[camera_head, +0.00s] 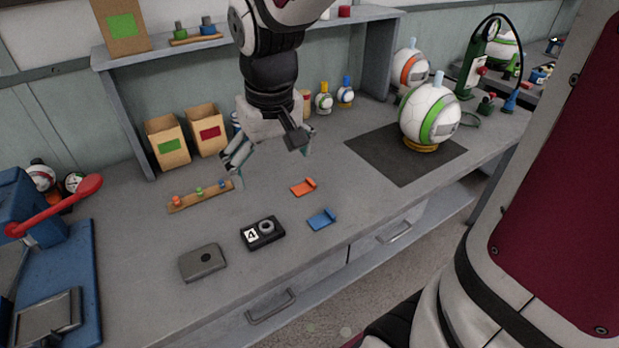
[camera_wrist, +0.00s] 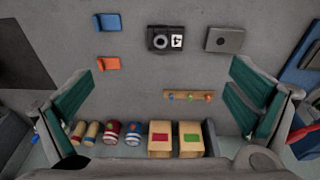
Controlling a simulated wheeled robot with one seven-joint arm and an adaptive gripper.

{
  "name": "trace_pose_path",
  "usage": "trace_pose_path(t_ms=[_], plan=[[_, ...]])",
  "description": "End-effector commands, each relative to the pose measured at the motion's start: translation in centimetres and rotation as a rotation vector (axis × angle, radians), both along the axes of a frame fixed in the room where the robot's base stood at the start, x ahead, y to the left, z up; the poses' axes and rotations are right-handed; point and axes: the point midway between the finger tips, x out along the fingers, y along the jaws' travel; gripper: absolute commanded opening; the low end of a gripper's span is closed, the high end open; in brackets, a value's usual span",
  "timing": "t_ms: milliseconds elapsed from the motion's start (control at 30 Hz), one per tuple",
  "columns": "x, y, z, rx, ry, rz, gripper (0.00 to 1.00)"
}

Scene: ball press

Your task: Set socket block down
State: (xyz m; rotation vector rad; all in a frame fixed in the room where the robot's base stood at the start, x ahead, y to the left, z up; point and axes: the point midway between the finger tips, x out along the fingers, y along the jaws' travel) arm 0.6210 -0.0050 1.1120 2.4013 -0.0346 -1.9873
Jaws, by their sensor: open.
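A black block (camera_head: 263,233) with a white "4" label and a round grey socket lies on the grey workbench; it looks like the socket block. It also shows in the wrist view (camera_wrist: 165,39), at the top middle. My gripper (camera_head: 270,160) is open and empty, above the bench and farther back than the block. In the wrist view, the green finger pads (camera_wrist: 162,75) stand wide apart with nothing between them. The block is clear of the fingers and appears to rest flat.
A grey plate (camera_head: 203,262) lies left of the block; an orange piece (camera_head: 303,187) and a blue piece (camera_head: 321,219) lie right. A wooden peg strip (camera_head: 200,196) and cardboard bins (camera_head: 168,145) stand behind. A ball (camera_head: 430,114) sits on a black mat (camera_head: 375,155). A blue press with a red lever (camera_head: 55,206) stands left.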

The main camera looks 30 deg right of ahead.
Motion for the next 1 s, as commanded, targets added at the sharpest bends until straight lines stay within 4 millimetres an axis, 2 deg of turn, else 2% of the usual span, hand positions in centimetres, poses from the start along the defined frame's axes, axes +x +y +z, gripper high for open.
trace_pose_path(t_ms=[33, 200, 400, 500, 700, 1000], plan=[[-1.6, 0.0, 1.4, -0.001, -0.029, 0.0, 1.0], [-6.7, 0.0, 4.4, 0.001, -0.102, 0.002, 1.0], [-12.0, 0.1, 5.9, 0.013, -0.176, 0.002, 1.0], [-13.7, 0.1, 6.1, 0.018, -0.2, 0.004, 1.0], [-15.1, 0.2, 6.0, 0.022, -0.217, 0.007, 1.0], [-15.1, 0.2, 6.0, 0.021, -0.217, 0.006, 1.0]])
